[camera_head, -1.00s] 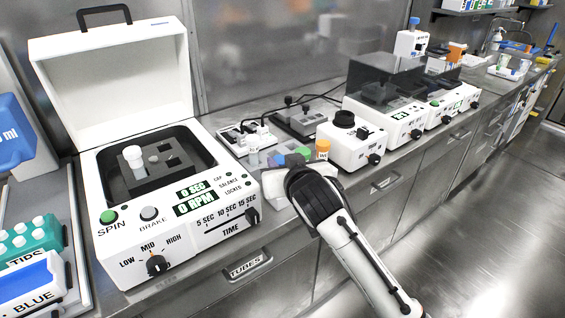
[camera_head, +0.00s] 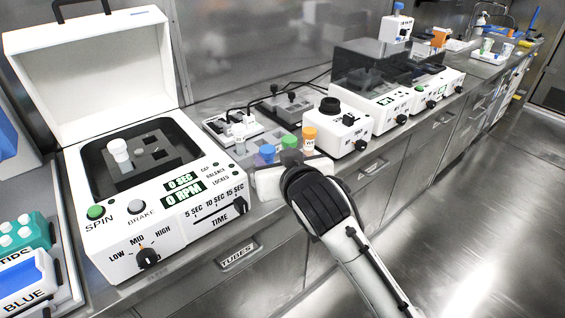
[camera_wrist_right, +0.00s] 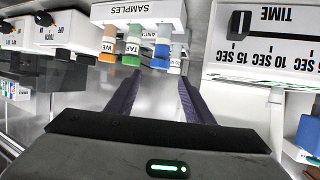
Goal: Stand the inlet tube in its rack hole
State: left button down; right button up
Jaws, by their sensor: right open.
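A white sample rack (camera_wrist_right: 140,12) marked SAMPLES shows in the right wrist view. Tubes with an orange cap (camera_head: 309,134), a green cap (camera_head: 289,142) and a blue cap (camera_head: 267,152) stand side by side there. A paler tube (camera_head: 239,138) is to their left in the head view. No label that I can read says inlet, so I cannot tell which is the inlet tube. My right gripper (camera_wrist_right: 158,98) is open and empty, its fingers pointing toward the rack's tubes but short of them. In the head view my wrist hides its fingertips. My left gripper is not in view.
An open centrifuge (camera_head: 150,215) with a white-capped tube (camera_head: 120,152) in its rotor stands left of my right gripper. A small white device (camera_head: 345,130) and a dark-lidded instrument (camera_head: 375,85) stand to the right. The floor at right is clear.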

jog(key=v, duration=0.6)
jog(key=s+d+f+g, duration=0.1)
jog(key=s+d+f, duration=0.15)
jog(key=f, duration=0.45)
jog(key=s+d+f+g, duration=0.1)
jog(key=s+f, duration=0.2)
jog(key=f, duration=0.5)
jog(key=s+d+f+g, duration=0.1)
jog(key=s+d+f, duration=0.15)
jog(key=f, duration=0.45)
jog(key=s+d+f, duration=0.4)
jog(key=s+f, duration=0.2)
jog(key=s, duration=0.2)
jog(key=s+d+f+m+g, duration=0.1)
jog(key=s+d+f, duration=0.3)
jog(key=s+f, duration=0.3)
jog(key=s, duration=0.2)
jog(key=shift+s+f+g+h, duration=0.3)
jog(key=shift+s+h, duration=0.05)
jog(key=shift+h, duration=0.05)
jog(key=shift+d, duration=0.1)
